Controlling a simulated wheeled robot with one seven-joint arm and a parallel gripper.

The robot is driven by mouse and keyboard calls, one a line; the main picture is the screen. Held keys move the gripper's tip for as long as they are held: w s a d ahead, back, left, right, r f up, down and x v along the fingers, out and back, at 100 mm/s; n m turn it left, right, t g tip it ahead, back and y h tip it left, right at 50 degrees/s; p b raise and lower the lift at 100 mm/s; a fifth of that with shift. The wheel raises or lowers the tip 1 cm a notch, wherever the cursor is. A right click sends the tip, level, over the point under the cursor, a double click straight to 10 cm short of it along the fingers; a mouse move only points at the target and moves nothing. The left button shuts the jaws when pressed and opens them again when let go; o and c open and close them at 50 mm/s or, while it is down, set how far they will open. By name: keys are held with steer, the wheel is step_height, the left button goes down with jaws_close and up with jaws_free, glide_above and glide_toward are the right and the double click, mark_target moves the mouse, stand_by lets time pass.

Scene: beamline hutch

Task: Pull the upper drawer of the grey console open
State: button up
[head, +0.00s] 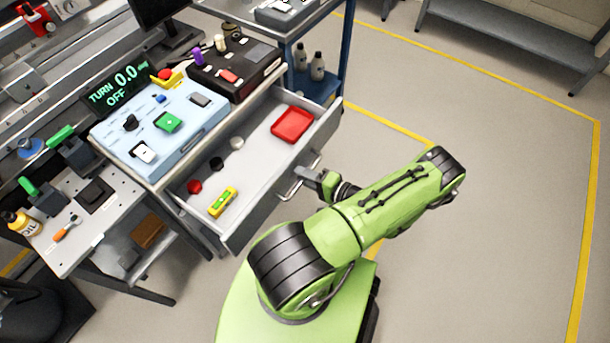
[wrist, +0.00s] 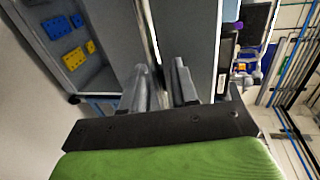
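The grey console carries the upper drawer (head: 250,160), which stands pulled well out, its inside in full view. A red tray (head: 292,124), a yellow level-like piece (head: 222,202) and several small round pieces lie in it. The drawer's bar handle (head: 288,192) is on its front face. My gripper (head: 308,173) is at the upper right part of that handle and overlaps it in the head view. In the wrist view my gripper (wrist: 160,75) shows two fingers with a narrow gap, pointing at a grey panel. Whether they clasp the bar is not clear.
A pale blue control box (head: 160,125) and a dark box (head: 235,68) stand on the console top. A blue-framed cart (head: 345,60) stands behind the drawer. A small side table (head: 85,235) is at left. The floor to the right is free, with yellow lines.

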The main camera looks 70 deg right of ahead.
stand_by(0.3)
steer(key=p+v, duration=0.1)
steer(key=v, duration=1.4)
steer(key=shift+s, duration=0.4)
